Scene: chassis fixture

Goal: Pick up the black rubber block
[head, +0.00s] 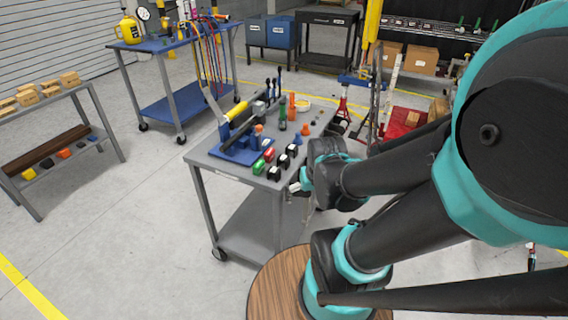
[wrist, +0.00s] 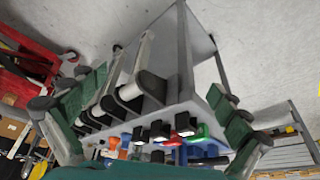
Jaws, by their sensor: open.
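Three small black blocks stand in a row along the near right edge of the grey cart top in the head view: a front one (head: 274,173), a middle one (head: 284,161) and a back one (head: 292,150). I cannot tell which of them is rubber. In the wrist view, black blocks (wrist: 184,124) show at the cart's edge, beyond the gap between my fingers. My gripper (wrist: 165,80) is open and empty, its green fingers spread left and right. It is apart from the blocks. In the head view my arm largely hides it, just right of the cart.
A blue cart (head: 178,44) stands behind and a shelf with wooden blocks at left. The floor between is open.

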